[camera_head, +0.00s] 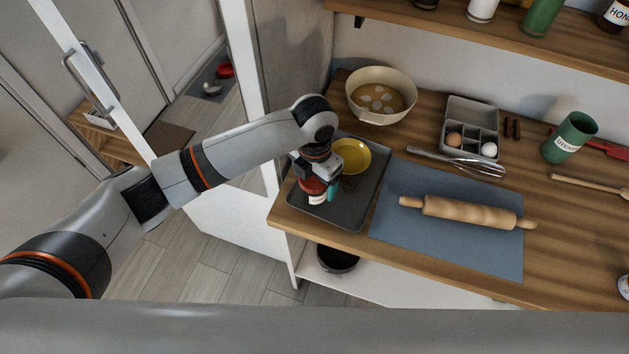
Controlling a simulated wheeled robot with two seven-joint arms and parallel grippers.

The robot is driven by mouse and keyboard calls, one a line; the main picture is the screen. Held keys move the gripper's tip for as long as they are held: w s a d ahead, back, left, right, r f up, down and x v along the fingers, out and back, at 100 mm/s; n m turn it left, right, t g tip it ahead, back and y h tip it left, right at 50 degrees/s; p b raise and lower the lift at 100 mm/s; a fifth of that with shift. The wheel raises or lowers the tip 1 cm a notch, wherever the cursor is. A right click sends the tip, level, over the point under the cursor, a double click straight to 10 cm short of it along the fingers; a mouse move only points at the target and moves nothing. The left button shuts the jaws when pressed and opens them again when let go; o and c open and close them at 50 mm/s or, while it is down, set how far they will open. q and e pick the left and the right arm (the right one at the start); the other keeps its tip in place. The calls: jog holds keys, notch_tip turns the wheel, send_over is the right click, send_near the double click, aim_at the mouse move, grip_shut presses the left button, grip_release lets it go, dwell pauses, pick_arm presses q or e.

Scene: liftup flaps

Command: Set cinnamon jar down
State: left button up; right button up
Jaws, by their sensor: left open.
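The cinnamon jar, a small reddish jar with a pale label (317,199), is at the left part of the dark grey tray (344,217) on the wooden counter. My left gripper (325,187) is right over the jar and hides much of it. Its jaws are open around or just beside the jar; I cannot tell which. The jar looks upright and seems to rest on the tray, though its base is hard to see. My right gripper is not in view.
A yellow bowl (351,156) sits on the tray behind my gripper. A blue mat (400,220) with a rolling pin (468,212) lies to the right. A cream bowl (380,94), a whisk (455,160) and an egg box (470,115) stand behind. The tray's front part is clear.

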pick_arm(q)
notch_tip(320, 180, up, 10)
jog(key=shift+r+b, duration=0.2)
jog(key=shift+b, duration=0.85)
jog(key=shift+s+f, duration=0.1)
